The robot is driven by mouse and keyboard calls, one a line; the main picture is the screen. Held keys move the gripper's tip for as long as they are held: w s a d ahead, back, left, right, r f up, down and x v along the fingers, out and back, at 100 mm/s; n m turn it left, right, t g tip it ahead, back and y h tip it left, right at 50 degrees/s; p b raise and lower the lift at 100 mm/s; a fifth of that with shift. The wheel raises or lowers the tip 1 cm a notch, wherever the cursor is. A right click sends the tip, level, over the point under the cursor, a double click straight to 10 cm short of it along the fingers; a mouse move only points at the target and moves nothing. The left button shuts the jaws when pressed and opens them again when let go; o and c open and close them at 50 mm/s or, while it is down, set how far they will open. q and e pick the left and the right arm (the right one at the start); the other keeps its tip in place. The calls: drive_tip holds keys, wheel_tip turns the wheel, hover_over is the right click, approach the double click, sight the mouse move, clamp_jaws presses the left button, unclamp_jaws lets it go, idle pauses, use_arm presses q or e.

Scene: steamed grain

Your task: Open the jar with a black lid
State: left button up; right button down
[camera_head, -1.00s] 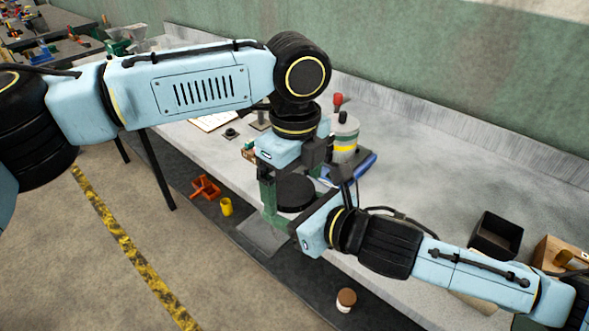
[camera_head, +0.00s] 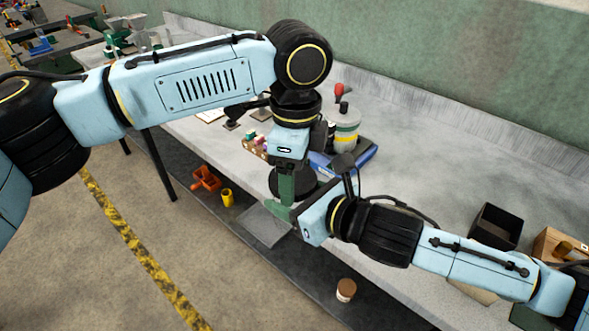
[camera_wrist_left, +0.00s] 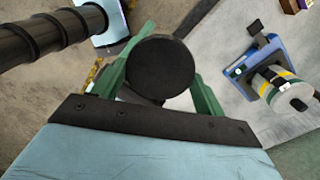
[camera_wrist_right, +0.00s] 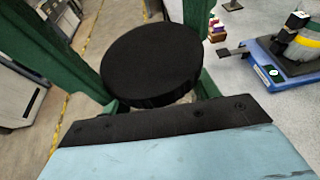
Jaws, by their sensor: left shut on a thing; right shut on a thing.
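The jar's round black lid (camera_head: 270,184) shows on either side of my left gripper's green finger in the head view. My left gripper (camera_head: 287,192) points down from above, and its fingers are shut on the lid. In the left wrist view, the lid (camera_wrist_left: 160,68) sits between the two fingers. My right gripper (camera_head: 283,213) comes in from the right, lower down, and is shut on the jar below the lid. The lid (camera_wrist_right: 153,62) fills the middle of the right wrist view. The jar body is almost wholly hidden. I cannot tell whether the lid is loose.
A blue scale (camera_head: 362,160) with a yellow-banded container (camera_head: 347,136) stands behind the jar. A black box (camera_head: 497,228) and a wooden box (camera_head: 560,242) are at right. A brown-lidded jar (camera_head: 346,288), a yellow cup (camera_head: 227,198) and an orange item (camera_head: 205,178) lie below the bench.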

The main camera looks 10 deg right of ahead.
use_arm(q)
drive_tip(key=shift+w+d+r+n, duration=0.1)
drive_tip(key=shift+d+n, duration=0.05)
drive_tip(key=shift+n, duration=0.35)
drive_tip(key=shift+r, duration=0.15)
drive_tip(key=shift+r, duration=0.95)
